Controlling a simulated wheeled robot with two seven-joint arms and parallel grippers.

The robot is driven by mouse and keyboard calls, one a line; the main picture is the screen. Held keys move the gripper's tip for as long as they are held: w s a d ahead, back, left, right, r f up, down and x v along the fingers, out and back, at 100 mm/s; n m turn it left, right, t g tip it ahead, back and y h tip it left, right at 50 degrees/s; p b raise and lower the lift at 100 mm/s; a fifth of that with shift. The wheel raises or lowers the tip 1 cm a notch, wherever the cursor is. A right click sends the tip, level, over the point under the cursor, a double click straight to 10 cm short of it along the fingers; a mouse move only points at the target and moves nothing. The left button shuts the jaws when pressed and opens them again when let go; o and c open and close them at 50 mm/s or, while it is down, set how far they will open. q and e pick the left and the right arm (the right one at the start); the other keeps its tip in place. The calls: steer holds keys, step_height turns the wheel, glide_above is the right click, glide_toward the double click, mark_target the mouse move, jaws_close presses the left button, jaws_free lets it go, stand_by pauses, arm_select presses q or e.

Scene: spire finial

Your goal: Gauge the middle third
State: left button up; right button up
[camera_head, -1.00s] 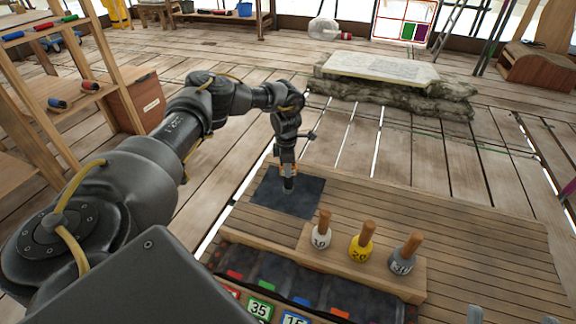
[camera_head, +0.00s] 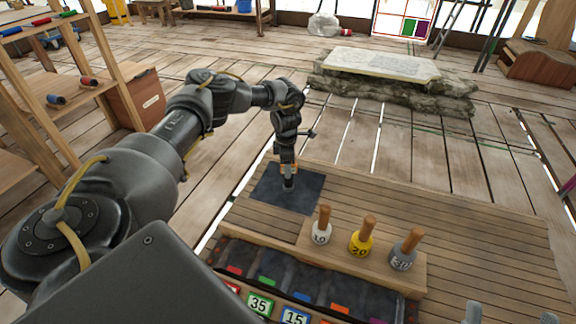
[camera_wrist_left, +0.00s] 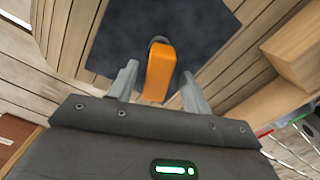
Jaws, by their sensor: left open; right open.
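My left gripper (camera_head: 288,172) is over the dark square mat (camera_head: 304,199) on the wooden bench. In the left wrist view its two fingers (camera_wrist_left: 157,88) stand apart, on either side of an orange piece (camera_wrist_left: 160,72) with a dark end. The piece is between the fingers with gaps visible. Three wooden-handled gauges stand in a wooden block: white marked 10 (camera_head: 321,233), yellow marked 20 (camera_head: 361,243) and grey marked 30 (camera_head: 404,257). My right gripper (camera_head: 512,316) shows only as two separated grey fingertips at the bottom right edge.
In front of the block is a dark tray (camera_head: 270,271) with coloured tags and number cards, including 35 (camera_head: 259,306) and 15 (camera_head: 295,316). The bench right of the gauges (camera_head: 480,240) is clear. A stone slab (camera_head: 382,65) lies beyond, and wooden shelves (camera_head: 95,75) stand left.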

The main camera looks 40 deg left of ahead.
arm_select(q)
step_height(320, 180, up, 11)
steer(key=p, duration=0.2)
steer(key=shift+f, duration=0.15)
steer(key=shift+a, duration=0.1)
